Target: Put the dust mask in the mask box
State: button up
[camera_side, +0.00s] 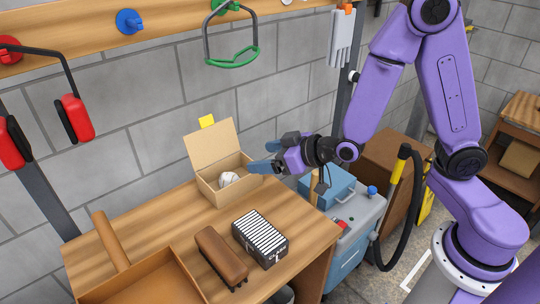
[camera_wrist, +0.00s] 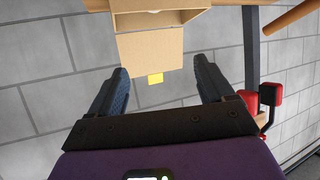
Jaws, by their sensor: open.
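The mask box (camera_side: 234,188) is an open cardboard box on the wooden table, with its lid raised at the back. The white dust mask (camera_side: 228,179) lies inside it. In the wrist view, the box (camera_wrist: 160,18) and its lid (camera_wrist: 150,56) appear upside down at the top, and the mask does not show. My gripper (camera_side: 258,157) has blue fingers and is open and empty, just right of the box at about the height of its rim or above. In the wrist view my gripper (camera_wrist: 160,66) has its fingers spread, with nothing between them.
A yellow tag (camera_side: 206,121) sticks up at the lid. A brown brush (camera_side: 221,257), a black-and-white striped box (camera_side: 260,238) and a brown tray (camera_side: 135,281) are nearer the front. Red ear muffs (camera_side: 76,118) and a green-framed face shield (camera_side: 232,62) hang above.

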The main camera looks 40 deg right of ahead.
jog(key=shift+s+d+r, duration=0.1)
jog(key=shift+s, duration=0.2)
jog(key=s+a+n+g, duration=0.2)
jog(key=s+n+g, duration=0.45)
jog(key=s, duration=0.95)
jog(key=s+d+r+n+g+h, duration=0.1)
jog(key=s+d+r+g+h, duration=0.3)
jog(key=s+d, duration=0.7)
jog(key=shift+n+g, duration=0.35)
jog(key=shift+g, duration=0.2)
jog(key=shift+s, duration=0.1)
